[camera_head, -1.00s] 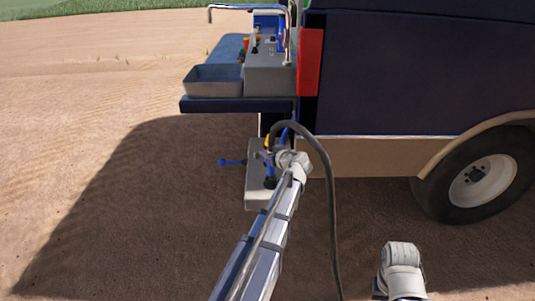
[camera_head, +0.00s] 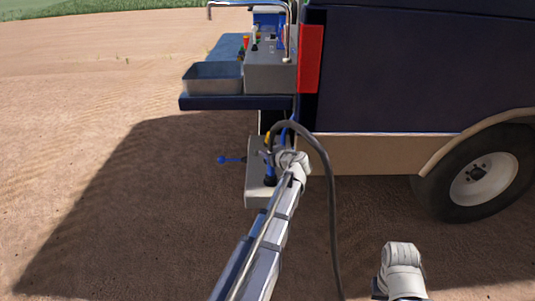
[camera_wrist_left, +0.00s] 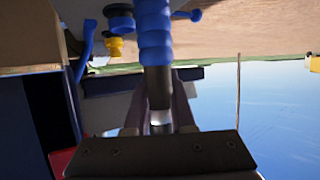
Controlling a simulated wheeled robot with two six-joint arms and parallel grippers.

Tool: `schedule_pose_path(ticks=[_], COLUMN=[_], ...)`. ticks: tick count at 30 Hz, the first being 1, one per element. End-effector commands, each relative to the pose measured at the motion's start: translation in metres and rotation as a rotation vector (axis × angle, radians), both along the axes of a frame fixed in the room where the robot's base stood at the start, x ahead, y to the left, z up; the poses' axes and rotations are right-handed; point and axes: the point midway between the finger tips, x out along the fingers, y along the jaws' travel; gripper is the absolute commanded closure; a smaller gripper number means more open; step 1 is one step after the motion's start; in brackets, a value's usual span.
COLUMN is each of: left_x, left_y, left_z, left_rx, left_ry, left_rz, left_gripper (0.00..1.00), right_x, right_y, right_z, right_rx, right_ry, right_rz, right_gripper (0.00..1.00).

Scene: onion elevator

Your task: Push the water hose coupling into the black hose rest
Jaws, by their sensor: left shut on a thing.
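My left gripper (camera_head: 268,158) is at the grey box low behind the vehicle, and is small and partly hidden by my wrist in the head view. In the left wrist view its fingers (camera_wrist_left: 159,100) are shut on the water hose coupling, a grey metal cylinder (camera_wrist_left: 158,88) with a ribbed blue part (camera_wrist_left: 154,30) beyond it. A dark hose (camera_head: 331,190) arches from near the gripper and hangs down to the right of my arm. I cannot clearly make out the black hose rest or tell whether the coupling touches it. My right gripper is out of view; only part of that arm shows.
Above is a shelf (camera_head: 215,103) with a grey tray (camera_head: 212,79). The dark blue vehicle body and its wheel (camera_head: 482,186) stand right. A yellow fitting (camera_wrist_left: 116,46) is near the coupling. Open soil lies left.

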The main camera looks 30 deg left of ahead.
Motion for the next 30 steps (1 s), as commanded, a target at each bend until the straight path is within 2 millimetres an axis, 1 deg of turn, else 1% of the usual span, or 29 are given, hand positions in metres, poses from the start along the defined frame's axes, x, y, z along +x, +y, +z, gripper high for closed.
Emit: schedule_pose_path(ticks=[6,7,15,16,24,26,30], left_x=[0.000,0.000,0.000,0.000,-0.001,-0.004,-0.015], left_y=[0.000,0.000,0.000,0.000,-0.002,-0.006,-0.023], left_z=[0.000,0.000,0.000,0.000,0.001,0.004,0.014], left_rx=[0.000,0.000,0.000,0.000,-0.001,-0.001,-0.001], left_ry=[0.000,0.000,0.000,0.000,0.001,0.000,0.000], left_rz=[0.000,0.000,0.000,0.000,0.000,-0.001,-0.003], left_gripper=[1.00,0.75,0.45,0.43,0.43,0.43,0.43], right_x=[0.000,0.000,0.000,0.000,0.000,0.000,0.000], right_y=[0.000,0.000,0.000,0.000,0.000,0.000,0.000], right_z=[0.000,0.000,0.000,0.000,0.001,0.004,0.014], right_rx=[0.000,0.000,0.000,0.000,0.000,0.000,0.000], right_ry=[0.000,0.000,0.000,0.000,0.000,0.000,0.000], right_rz=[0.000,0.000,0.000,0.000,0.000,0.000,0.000], right_gripper=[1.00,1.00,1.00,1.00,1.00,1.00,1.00])
